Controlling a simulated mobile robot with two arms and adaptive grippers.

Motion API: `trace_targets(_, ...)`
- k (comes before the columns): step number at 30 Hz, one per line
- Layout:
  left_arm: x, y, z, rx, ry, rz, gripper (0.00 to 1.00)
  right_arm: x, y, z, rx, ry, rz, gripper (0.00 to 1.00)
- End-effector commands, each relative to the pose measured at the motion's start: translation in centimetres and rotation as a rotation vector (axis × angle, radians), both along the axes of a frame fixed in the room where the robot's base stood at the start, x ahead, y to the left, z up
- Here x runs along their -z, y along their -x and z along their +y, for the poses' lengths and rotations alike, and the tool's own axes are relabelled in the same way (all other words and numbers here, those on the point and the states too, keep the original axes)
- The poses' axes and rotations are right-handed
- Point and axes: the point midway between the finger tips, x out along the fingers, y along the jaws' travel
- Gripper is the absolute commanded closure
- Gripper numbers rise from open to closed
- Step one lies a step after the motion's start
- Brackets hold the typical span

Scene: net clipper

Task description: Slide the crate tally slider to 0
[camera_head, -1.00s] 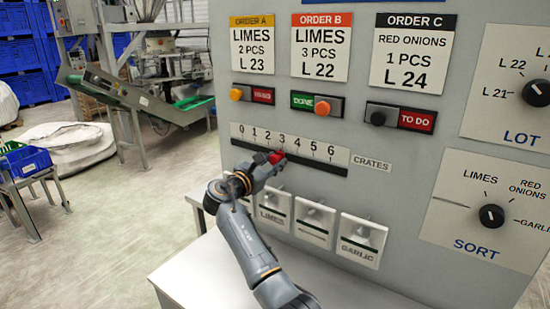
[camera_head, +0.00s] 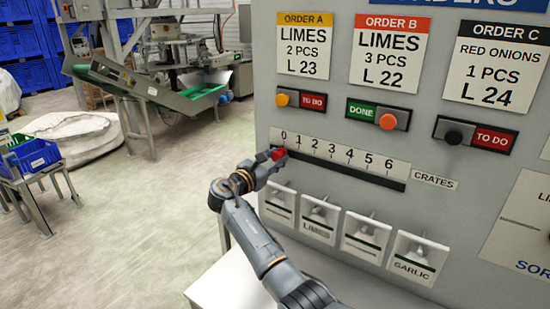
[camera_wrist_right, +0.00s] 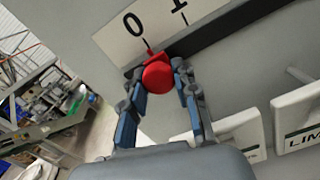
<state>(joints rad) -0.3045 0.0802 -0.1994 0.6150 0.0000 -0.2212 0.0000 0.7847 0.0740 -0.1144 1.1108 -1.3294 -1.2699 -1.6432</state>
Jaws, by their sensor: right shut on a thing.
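The crate tally slider has a red knob (camera_head: 278,154) on a dark horizontal track (camera_head: 345,173) under a white scale (camera_head: 338,153) numbered 0 to 6. The knob stands at the left end of the track, by the 0 mark. In the right wrist view the red knob (camera_wrist_right: 157,76) sits between the two fingers, with its small red pointer at the tick below 0. My right gripper (camera_head: 272,160) is shut on the knob; its fingers also show in the right wrist view (camera_wrist_right: 158,88). My left gripper is not in view.
Above the scale are order cards with switches, such as the orange one (camera_head: 388,121). A white table surface (camera_head: 235,285) lies under my arm. Open floor is at left.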

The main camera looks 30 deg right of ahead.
Motion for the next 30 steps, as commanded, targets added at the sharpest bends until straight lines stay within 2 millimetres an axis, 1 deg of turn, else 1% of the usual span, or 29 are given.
trace_targets(3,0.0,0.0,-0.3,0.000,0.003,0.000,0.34,-0.2,-0.2,0.2,-0.008,-0.001,-0.005,1.00)
trace_targets(4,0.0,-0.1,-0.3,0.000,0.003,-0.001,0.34,-0.2,-0.2,0.2,-0.008,-0.001,-0.006,0.65)
trace_targets(5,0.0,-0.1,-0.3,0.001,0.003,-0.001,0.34,-0.2,-0.2,0.1,-0.007,-0.002,-0.006,0.59)
trace_targets(6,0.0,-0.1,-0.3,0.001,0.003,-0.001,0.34,-0.2,-0.2,0.1,-0.007,-0.002,-0.006,0.51)
trace_targets(7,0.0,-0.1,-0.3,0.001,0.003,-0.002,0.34,-0.2,-0.2,0.1,-0.007,-0.001,-0.005,0.46)
trace_targets(15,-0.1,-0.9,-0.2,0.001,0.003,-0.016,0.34,-0.1,-0.1,0.1,-0.004,-0.001,-0.004,0.46)
trace_targets(19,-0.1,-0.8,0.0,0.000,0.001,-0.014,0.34,-0.1,0.1,0.8,-0.005,-0.001,-0.004,0.46)
trace_targets(23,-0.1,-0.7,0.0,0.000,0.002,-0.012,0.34,0.0,0.9,2.7,-0.008,-0.003,-0.005,0.46)
trace_targets(30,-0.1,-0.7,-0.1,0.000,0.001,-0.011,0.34,0.0,2.8,7.5,-0.008,-0.004,-0.004,0.46)
